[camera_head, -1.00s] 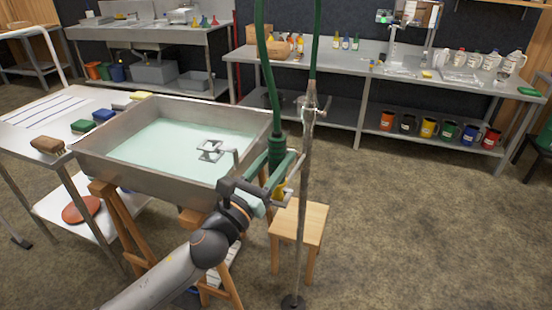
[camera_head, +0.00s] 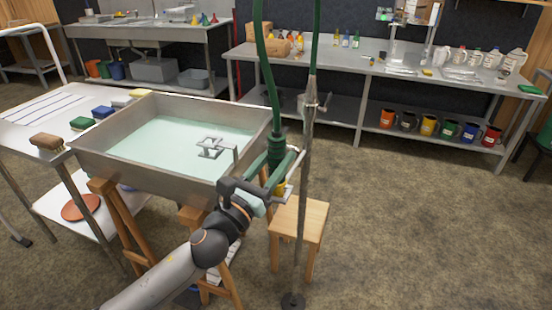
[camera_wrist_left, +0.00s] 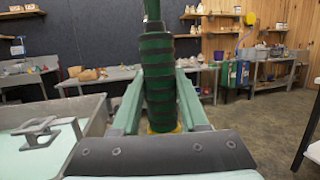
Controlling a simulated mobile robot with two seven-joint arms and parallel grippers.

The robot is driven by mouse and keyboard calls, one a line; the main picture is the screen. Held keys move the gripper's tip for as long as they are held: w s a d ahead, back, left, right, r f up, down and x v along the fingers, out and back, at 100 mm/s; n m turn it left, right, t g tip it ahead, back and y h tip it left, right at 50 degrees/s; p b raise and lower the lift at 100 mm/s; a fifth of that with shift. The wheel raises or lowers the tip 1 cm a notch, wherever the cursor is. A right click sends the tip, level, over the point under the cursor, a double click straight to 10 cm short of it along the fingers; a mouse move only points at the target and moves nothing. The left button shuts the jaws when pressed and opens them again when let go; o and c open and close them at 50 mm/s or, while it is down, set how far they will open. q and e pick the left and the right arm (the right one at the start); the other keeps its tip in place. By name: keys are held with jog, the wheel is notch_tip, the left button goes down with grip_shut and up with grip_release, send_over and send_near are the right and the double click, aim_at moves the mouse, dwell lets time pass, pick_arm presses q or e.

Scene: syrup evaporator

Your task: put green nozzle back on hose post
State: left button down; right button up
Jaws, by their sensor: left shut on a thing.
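My left gripper (camera_head: 276,176) is shut on the green nozzle (camera_head: 276,152), which hangs upright from a green hose (camera_head: 266,70). In the left wrist view the nozzle (camera_wrist_left: 158,80) stands between the two fingers, dark green with black bands and a yellow lower end. The hose post (camera_head: 304,190) is a thin metal pole on a round dark base, just right of the gripper. A clamp-like holder (camera_head: 313,103) sits high on the post, above and right of the nozzle. The nozzle is apart from the holder. My right gripper is not in view.
A steel pan (camera_head: 110,165) of pale green liquid with a metal fitting (camera_head: 209,148) stands left of the gripper. A wooden stool (camera_head: 300,218) is beside the post's foot. A long steel bench (camera_head: 395,72) runs behind. The floor at right is clear.

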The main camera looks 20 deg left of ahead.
pick_arm(q)
jog(key=shift+f+b, duration=0.5)
jog(key=shift+f, duration=0.15)
jog(key=c, duration=0.6)
grip_release()
jog(key=shift+o, duration=1.3)
jog(key=shift+f, duration=0.1)
